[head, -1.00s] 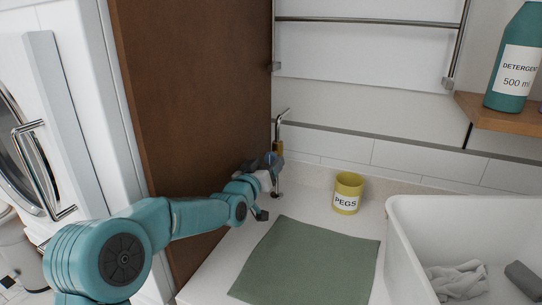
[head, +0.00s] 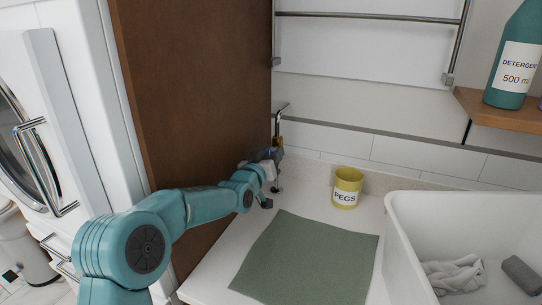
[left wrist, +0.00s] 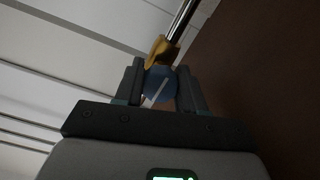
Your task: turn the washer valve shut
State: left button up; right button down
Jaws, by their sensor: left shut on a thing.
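The washer valve shows best in the left wrist view: a blue knob (left wrist: 160,88) with a white line across it, in front of a brass body (left wrist: 161,50) on a metal pipe (left wrist: 183,18). The line runs at a slant in that view. My left gripper (left wrist: 161,84) has one finger on each side of the knob and is shut on it. In the head view my left gripper (head: 275,156) is at the upright pipe (head: 278,122) beside the brown panel, and it hides most of the valve. My right gripper is in neither view.
A yellow pegs pot (head: 347,188) stands right of the valve. A green cloth (head: 310,260) lies on the counter in front. A white basin (head: 410,250) with cloths is at the right.

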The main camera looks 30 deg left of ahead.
pick_arm(q)
jog(key=shift+f+m+b, duration=0.35)
jog(key=shift+m+b, duration=0.15)
jog(key=shift+b, duration=0.25)
jog(key=shift+f+m+b, duration=0.1)
jog(key=shift+m+b, duration=0.9)
jog(key=shift+b, duration=0.25)
jog(key=shift+m+b, duration=0.85)
jog(key=shift+m, duration=0.15)
jog(key=shift+m+b, duration=0.55)
jog(key=shift+m, duration=0.35)
jog(key=o, duration=1)
jog(key=shift+a, duration=0.1)
jog(key=shift+o, duration=0.2)
jog(key=shift+r, duration=0.2)
